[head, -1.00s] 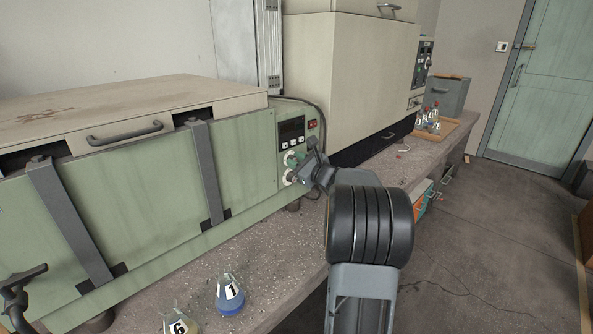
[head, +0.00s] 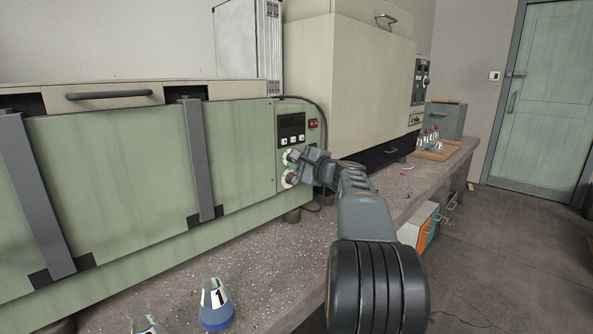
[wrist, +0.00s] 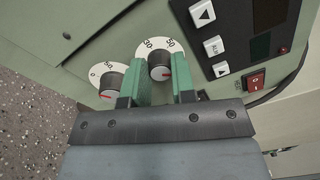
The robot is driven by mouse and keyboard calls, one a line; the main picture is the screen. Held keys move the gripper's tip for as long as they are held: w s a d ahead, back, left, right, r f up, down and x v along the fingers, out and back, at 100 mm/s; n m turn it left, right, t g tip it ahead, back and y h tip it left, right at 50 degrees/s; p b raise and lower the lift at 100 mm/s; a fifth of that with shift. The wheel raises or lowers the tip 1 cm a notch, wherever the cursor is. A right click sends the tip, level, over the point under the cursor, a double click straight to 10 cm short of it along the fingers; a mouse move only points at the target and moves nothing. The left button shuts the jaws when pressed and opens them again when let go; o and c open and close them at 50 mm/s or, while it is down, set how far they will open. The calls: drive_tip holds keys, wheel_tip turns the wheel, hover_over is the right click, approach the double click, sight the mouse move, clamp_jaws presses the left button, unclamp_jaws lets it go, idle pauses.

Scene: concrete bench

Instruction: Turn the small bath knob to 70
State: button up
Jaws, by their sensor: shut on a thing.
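The green bath (head: 110,170) carries a control panel with two knobs on white dials, one above the other.
A display (head: 291,125) and buttons sit above the knobs, with a red switch (wrist: 256,84) beside them. A flask marked 1 (head: 215,303) stands on the bench in front of the bath. A large beige oven (head: 350,70) stands to the right.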

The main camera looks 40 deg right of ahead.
drive_tip(key=shift+n+b, duration=0.35)
drive_tip(key=shift+n, duration=0.05)
drive_tip(key=o, duration=0.9)
drive_tip(key=s, duration=0.4)
drive_tip(key=s+d+p, duration=0.1)
drive_tip(key=s, duration=0.4)
drive_tip(key=s+d, duration=0.1)
drive_tip(key=s, duration=0.3)
drive_tip(key=shift+s+d+f, duration=0.15)
drive_tip(key=shift+s+f, duration=0.1)
drive_tip(key=shift+s, duration=0.1)
